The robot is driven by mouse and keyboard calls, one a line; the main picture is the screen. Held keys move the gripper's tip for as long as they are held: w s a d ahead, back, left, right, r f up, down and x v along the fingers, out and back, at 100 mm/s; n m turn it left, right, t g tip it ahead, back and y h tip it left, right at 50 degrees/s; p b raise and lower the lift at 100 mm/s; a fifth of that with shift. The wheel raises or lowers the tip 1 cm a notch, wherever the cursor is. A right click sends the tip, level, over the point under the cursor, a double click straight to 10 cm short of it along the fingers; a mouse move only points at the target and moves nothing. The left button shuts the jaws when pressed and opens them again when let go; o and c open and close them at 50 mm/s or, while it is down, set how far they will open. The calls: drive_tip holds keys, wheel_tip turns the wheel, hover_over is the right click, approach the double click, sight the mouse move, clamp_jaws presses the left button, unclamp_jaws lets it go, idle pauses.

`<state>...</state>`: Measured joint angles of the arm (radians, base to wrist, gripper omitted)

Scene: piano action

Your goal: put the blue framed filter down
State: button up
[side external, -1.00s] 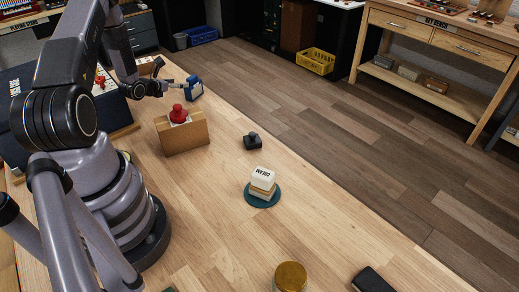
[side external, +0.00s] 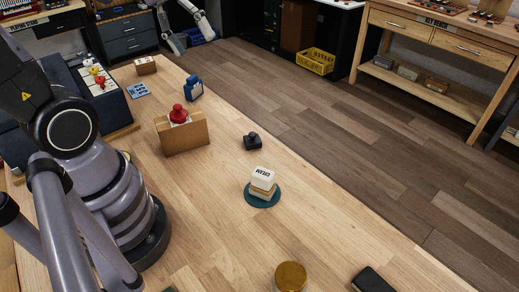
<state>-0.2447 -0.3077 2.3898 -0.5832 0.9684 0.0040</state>
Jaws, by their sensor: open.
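The blue framed filter (side external: 138,90) appears as a flat, light blue, grid-like piece lying on the wooden bench, right of the dark blue case. It looks flat on the bench and nothing grips it. My gripper (side external: 195,42) is at the top of the side view, high and well apart from the filter.
A blue upright object (side external: 193,89) stands right of the filter, with a small brown box (side external: 146,65) behind. A tan holder (side external: 182,136) with a red-topped piece stands nearer. A black stamp-like piece (side external: 252,142) and a stacked block (side external: 262,180) stand further right.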

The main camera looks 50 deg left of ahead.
drive_tip(key=s+a+r+m+t+y, duration=0.2)
drive_tip(key=s+a+m+y, duration=0.1)
drive_tip(key=s+m, duration=0.3)
drive_tip(key=shift+s+a+r+y, duration=0.15)
drive_tip(key=shift+s+a+y, duration=0.05)
drive_tip(key=shift+s+y, duration=0.65)
drive_tip(key=shift+w, duration=0.1)
